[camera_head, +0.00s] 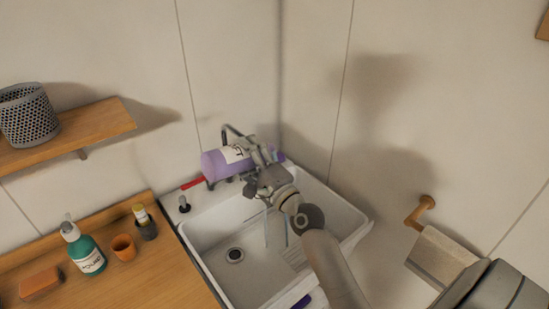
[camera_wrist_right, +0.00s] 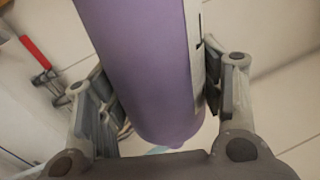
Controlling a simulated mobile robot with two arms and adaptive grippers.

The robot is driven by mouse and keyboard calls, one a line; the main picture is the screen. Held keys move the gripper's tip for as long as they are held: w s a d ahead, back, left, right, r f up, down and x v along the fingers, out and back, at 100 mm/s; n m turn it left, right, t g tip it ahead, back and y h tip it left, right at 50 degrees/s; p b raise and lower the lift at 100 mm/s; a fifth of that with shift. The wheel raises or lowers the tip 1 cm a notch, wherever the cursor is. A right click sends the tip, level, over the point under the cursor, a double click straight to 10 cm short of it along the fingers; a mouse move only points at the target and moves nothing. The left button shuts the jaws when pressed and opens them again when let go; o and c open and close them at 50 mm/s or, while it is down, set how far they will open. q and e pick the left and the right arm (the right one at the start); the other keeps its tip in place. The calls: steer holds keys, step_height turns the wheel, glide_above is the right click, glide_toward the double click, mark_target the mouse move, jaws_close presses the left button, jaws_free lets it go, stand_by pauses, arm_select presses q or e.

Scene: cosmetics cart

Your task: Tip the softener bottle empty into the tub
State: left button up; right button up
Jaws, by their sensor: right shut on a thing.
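The softener bottle (camera_head: 215,162) is purple with a white label. It lies nearly level on its side in the air above the back of the white tub (camera_head: 213,262). My right gripper (camera_head: 262,170) is shut around its middle. In the right wrist view the purple bottle body (camera_wrist_right: 140,60) fills the space between the fingers (camera_wrist_right: 158,100). Thin pale bluish streaks (camera_head: 268,228) hang below the gripper into the tub; I cannot tell whether they are poured liquid. The bottle's mouth is hard to make out behind the gripper. My left gripper is not in view.
A tap (camera_head: 228,131) and a red-handled thing (camera_head: 192,183) are behind the tub. On the wooden counter at left are a green pump bottle (camera_head: 86,250), an orange cup (camera_head: 123,247) and a brown block (camera_head: 40,284). A paper roll (camera_head: 440,257) hangs at right.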

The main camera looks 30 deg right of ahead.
steer(key=shift+d+r+m+h+p, duration=0.2)
steer(key=shift+r+m+p, duration=0.2)
steer(key=shift+m+p, duration=0.3)
steer(key=shift+d+r+m+h+p, duration=0.1)
steer(key=shift+r+m+h+p, duration=0.2)
steer(key=shift+m+p, duration=0.4)
stand_by(0.4)
steer(key=shift+d+r+m, duration=0.25)
steer(key=shift+r+m, duration=0.15)
steer(key=shift+m, duration=0.1)
